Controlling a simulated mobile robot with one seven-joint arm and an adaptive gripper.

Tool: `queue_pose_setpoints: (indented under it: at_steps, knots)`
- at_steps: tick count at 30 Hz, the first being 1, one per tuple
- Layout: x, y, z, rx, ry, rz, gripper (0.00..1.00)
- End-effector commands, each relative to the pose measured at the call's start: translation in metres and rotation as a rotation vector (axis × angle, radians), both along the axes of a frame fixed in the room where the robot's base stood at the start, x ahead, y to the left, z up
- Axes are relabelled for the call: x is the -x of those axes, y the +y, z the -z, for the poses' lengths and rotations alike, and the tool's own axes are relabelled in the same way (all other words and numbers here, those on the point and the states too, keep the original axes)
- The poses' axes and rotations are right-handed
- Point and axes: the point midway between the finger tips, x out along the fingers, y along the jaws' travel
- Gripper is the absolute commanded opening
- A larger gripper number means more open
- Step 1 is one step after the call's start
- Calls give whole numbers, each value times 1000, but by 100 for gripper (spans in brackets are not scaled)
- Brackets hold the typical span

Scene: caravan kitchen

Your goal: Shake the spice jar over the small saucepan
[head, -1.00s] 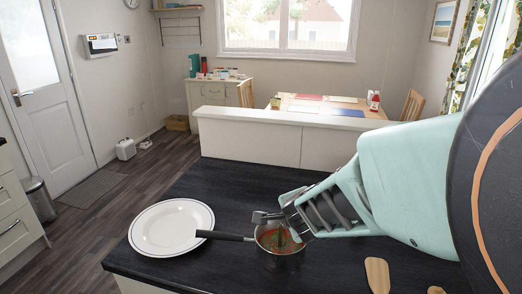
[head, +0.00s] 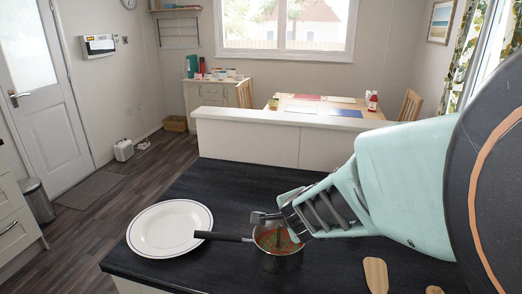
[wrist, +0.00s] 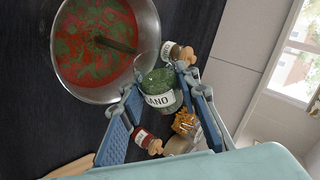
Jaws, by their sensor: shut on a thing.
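The small saucepan (head: 284,262) stands on the dark counter with its black handle pointing left. It holds red sauce (wrist: 75,58) flecked with green. My gripper (head: 277,227) is just above the saucepan's back right rim. In the wrist view my gripper (wrist: 160,92) is shut on the spice jar (wrist: 158,78), a clear glass jar with green contents and a white label ending in "ANO". The jar is tilted, its mouth towards the pan. A dark streak lies between the jar and the sauce; I cannot tell what it is. In the head view my fingers mostly hide the jar.
A wooden utensil (head: 376,274) lies to the right. Several other jars show beyond my fingers in the wrist view, including a red one (wrist: 143,138) and a yellow one (wrist: 185,123).

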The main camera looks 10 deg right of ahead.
Motion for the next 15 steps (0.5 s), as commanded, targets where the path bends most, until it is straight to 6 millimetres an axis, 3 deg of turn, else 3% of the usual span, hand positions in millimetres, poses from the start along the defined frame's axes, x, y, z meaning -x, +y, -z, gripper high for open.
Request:
queue_pose_setpoints:
  at_steps: [1, 15]
  knots:
    - [-1, 3, -11, 6, -24, -6, 4]
    - [-1, 4, -15, 104, -59, -9, 4]
